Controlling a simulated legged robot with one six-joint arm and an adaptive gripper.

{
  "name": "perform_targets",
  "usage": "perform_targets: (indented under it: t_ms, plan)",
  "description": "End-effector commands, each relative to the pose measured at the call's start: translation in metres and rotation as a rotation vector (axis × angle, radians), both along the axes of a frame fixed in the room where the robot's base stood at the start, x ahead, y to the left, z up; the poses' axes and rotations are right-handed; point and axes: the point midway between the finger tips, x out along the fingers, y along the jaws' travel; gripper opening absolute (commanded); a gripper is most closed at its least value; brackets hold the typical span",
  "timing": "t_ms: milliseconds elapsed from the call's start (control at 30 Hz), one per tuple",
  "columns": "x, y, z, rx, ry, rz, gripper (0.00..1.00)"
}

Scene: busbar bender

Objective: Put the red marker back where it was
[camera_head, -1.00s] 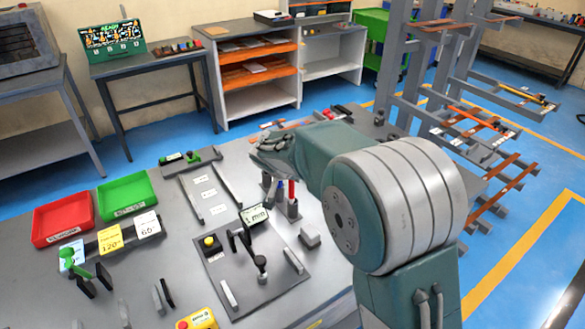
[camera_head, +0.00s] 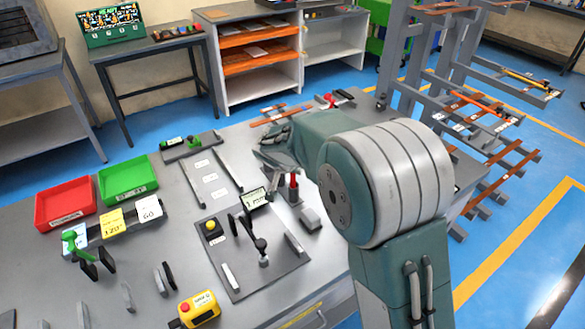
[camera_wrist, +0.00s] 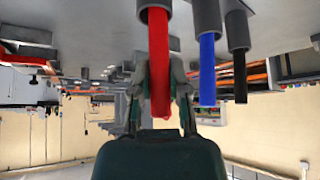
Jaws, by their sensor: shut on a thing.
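The red marker (camera_head: 293,182) stands upright at the grey pen holder (camera_head: 292,197) on the bench. In the wrist view, which is upside down, the red marker (camera_wrist: 158,50) reaches into the mouth of a grey holder cup (camera_wrist: 152,6). My gripper (camera_wrist: 160,78) is shut on its free end, one finger on each side. The blue marker (camera_wrist: 207,70) and black marker (camera_wrist: 239,72) stand in cups beside it. In the head view my gripper (camera_head: 274,156) is at the holder and partly hides the markers.
A small sign (camera_head: 253,199) and a bending tool on a grey plate (camera_head: 232,262) lie just in front of the holder. A grey block (camera_head: 311,219) sits to its right. Red (camera_head: 66,222) and green (camera_head: 148,185) trays stand at the left.

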Motion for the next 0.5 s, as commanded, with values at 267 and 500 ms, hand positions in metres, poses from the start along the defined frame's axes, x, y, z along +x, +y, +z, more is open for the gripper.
perform_targets:
  t_ms: [267, 500]
  plan:
    - [0.0001, -0.0001, -0.0052, 0.000, 0.000, 0.000, 0.00]
    - [0.0001, -0.0001, -0.0060, 0.000, 0.000, 0.000, 0.62]
